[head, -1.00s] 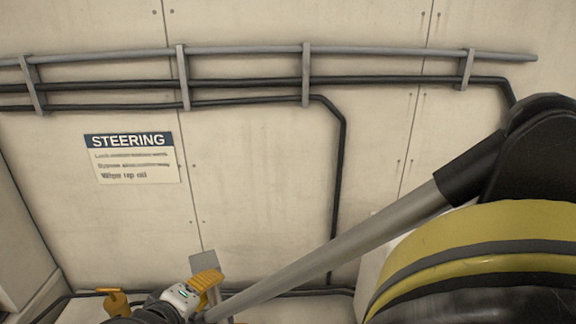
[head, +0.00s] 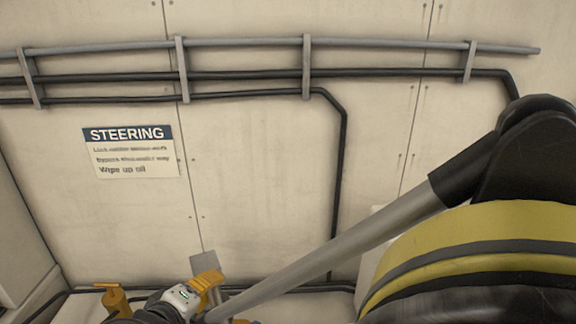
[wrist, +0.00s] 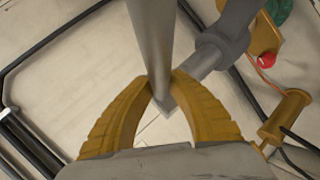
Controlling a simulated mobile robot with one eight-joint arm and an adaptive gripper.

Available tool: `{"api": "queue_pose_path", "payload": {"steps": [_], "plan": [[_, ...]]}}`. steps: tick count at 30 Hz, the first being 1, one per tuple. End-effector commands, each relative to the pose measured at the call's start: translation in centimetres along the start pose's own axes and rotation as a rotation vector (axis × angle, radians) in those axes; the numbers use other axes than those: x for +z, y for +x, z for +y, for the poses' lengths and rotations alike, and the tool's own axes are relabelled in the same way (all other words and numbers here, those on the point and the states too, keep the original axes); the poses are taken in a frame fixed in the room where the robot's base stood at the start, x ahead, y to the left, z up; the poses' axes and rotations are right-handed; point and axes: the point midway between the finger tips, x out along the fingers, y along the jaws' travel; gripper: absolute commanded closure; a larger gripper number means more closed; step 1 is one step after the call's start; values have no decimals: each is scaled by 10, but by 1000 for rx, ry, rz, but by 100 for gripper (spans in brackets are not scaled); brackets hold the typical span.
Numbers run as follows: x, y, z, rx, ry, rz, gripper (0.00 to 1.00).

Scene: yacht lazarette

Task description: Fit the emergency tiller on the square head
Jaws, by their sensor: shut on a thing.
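The emergency tiller looks to be the long grey tube (head: 330,245) with a black sleeve at its upper right, slanting down to my gripper (head: 212,290) at the bottom of the head view. In the wrist view my gripper (wrist: 160,85) has its yellow fingers shut on the tiller (wrist: 152,35), which runs up out of the picture. A second grey bar with a thick collar (wrist: 220,48) meets or passes behind it at the fingertips; I cannot tell if they touch. I cannot make out the square head for certain; the fingers and tube cover that area.
An orange valve-like fitting (head: 115,300) stands left of my gripper; it also shows in the wrist view (wrist: 288,115). A red knob (wrist: 266,60) is near the collar. Pipes (head: 250,90) and a STEERING sign (head: 130,150) are on the wall. The wall's middle is bare.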

Motion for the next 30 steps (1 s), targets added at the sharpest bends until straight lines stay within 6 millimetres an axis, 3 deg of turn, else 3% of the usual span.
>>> {"api": "queue_pose_path", "payload": {"steps": [10, 11, 13, 23, 26, 30], "plan": [[0, 0, 0, 1, -1, 0, 100], [0, 0, 0, 1, -1, 0, 78], [0, 0, 0, 1, -1, 0, 58], [0, -2, -1, -1, 0, 0, 58], [0, -11, -1, -1, -1, 2, 58], [0, -38, -4, -2, -3, 4, 58]]}}
